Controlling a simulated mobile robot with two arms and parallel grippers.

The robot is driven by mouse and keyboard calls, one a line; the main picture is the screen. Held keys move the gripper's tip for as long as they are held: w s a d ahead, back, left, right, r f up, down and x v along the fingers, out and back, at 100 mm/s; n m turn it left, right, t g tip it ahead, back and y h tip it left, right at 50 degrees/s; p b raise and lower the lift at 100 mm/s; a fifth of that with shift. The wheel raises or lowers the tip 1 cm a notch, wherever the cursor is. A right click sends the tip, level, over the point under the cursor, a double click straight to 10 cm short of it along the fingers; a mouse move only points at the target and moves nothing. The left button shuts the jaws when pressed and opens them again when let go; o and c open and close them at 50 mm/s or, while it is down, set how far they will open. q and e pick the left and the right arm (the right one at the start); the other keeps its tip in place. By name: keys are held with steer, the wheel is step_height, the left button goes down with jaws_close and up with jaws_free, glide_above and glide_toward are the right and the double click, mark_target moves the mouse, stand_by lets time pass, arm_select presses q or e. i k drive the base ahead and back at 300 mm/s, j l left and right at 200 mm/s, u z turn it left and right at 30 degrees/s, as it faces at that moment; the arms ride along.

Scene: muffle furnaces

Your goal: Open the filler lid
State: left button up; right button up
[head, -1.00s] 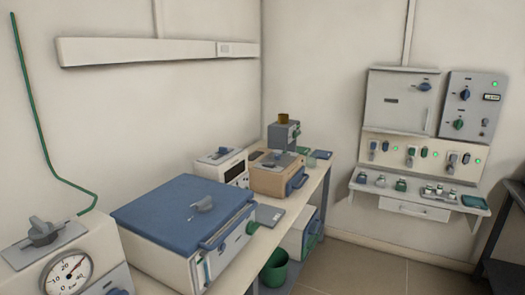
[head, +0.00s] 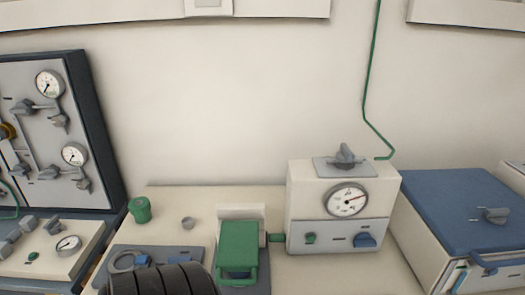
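I cannot tell for sure which part is the filler lid. A cream box with a dial gauge (head: 346,200) stands on the bench, with a grey handle (head: 345,155) on a grey plate on its top. A green hinged-looking part (head: 238,250) sits on a small unit left of the gauge box. Neither gripper is in view.
A green knob-like pot (head: 140,209) and a small grey cup (head: 188,223) stand on the bench (head: 175,200) at the left. A panel with gauges and valves (head: 60,130) rises at the far left. A green pipe (head: 368,90) runs down the wall to the gauge box.

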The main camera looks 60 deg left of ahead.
mark_target(238, 250)
steer(key=u, duration=2.05)
steer(key=j, duration=0.1)
